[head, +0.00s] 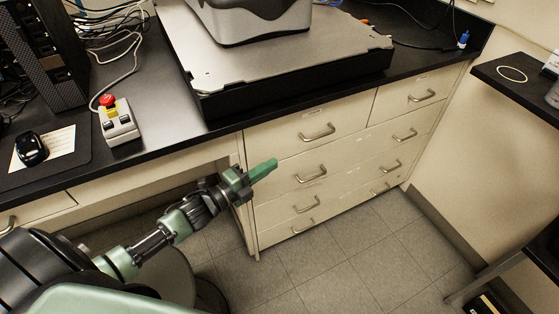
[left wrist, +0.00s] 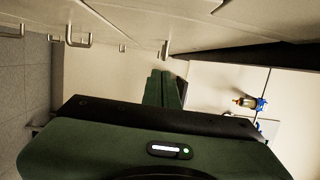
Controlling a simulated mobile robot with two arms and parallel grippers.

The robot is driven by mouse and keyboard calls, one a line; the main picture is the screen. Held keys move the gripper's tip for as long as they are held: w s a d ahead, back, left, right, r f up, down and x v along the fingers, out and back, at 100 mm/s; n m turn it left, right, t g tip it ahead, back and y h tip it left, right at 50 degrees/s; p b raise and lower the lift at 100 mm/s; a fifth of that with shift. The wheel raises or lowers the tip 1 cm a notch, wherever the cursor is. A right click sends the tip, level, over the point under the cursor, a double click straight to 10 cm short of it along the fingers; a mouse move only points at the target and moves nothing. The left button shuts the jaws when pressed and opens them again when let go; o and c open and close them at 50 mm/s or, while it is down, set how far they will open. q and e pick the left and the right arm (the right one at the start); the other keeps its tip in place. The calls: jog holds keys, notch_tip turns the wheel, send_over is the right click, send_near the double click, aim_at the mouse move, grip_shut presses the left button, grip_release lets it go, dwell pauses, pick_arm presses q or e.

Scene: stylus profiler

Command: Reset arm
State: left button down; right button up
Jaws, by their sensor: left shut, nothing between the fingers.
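My left gripper (head: 262,170) is at the end of my left arm, which comes in from the lower left in the head view. Its green fingers are shut with nothing between them. It is in front of the cream drawer cabinet (head: 345,145), below the black bench edge. In the left wrist view the two fingers (left wrist: 163,88) lie side by side, pointing away from the camera. I cannot tell from the pictures whether they touch the cabinet. My right gripper is not in view.
A profiler (head: 255,22) stands on a grey plate (head: 290,55) on the black bench. A control box with a red button (head: 107,101), a mouse (head: 31,147) and a computer tower (head: 40,50) are at left. Drawer handles (head: 317,132) stick out. Tiled floor (head: 340,240) is open in front.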

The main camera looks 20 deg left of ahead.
pick_arm(q)
jog(key=v, duration=0.4)
jog(key=shift+s+r, duration=0.1)
jog(key=shift+s, duration=0.2)
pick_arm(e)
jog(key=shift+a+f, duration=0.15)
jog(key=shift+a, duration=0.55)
pick_arm(q)
jog(key=shift+d, duration=0.15)
